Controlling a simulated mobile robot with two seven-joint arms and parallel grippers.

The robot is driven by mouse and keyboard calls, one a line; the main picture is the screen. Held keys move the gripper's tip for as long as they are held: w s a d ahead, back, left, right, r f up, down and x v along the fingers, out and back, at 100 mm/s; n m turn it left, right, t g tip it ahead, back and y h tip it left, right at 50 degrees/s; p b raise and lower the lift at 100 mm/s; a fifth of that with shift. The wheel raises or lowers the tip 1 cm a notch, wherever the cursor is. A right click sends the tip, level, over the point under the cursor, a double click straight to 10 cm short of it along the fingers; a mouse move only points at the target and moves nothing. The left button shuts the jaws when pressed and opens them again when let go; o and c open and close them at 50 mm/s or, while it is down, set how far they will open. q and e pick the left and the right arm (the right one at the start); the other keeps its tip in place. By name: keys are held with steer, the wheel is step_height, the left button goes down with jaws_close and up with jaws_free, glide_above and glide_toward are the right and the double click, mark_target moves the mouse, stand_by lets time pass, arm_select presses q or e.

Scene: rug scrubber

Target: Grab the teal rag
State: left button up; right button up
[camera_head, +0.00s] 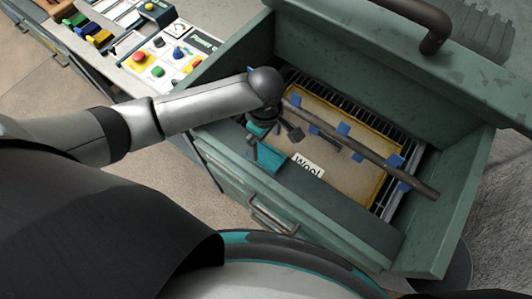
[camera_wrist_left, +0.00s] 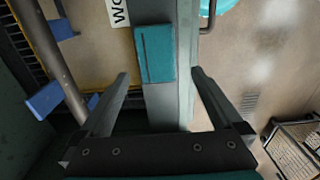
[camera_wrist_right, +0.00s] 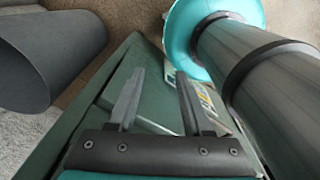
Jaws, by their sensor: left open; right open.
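The teal rag (camera_head: 269,158) is a small folded block on the front ledge of the green machine's open tub, beside a white "Wool" label (camera_head: 308,168). It also shows in the left wrist view (camera_wrist_left: 156,54), just beyond the fingertips and lined up between them. My left gripper (camera_head: 273,140) is open and empty, above and close to the rag; whether it touches cannot be told. My right gripper (camera_wrist_right: 160,73) is open and empty, seen only in the right wrist view, over green machine surfaces and away from the rag.
The green tub (camera_head: 350,225) holds a tan rug panel (camera_head: 340,165) with a yellow edge. A metal bar (camera_head: 365,152) with blue clips crosses above it. A control panel (camera_head: 160,60) with coloured buttons stands at left. A handle (camera_head: 272,218) sits on the tub's front.

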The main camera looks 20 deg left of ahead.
mark_target(266, 153)
arm_select(q)
steer(key=shift+f, duration=0.8)
steer(key=shift+w+f, duration=0.15)
steer(key=shift+f, duration=0.55)
steer(key=f+b, duration=0.1)
steer(key=f, duration=0.3)
steer(key=shift+w, duration=0.2)
steer(key=shift+f, duration=0.35)
arm_select(e)
steer(key=shift+w+a+f, duration=0.15)
steer(key=shift+w+f, duration=0.5)
steer(key=shift+w, duration=0.15)
arm_select(q)
steer(key=c, duration=1.2)
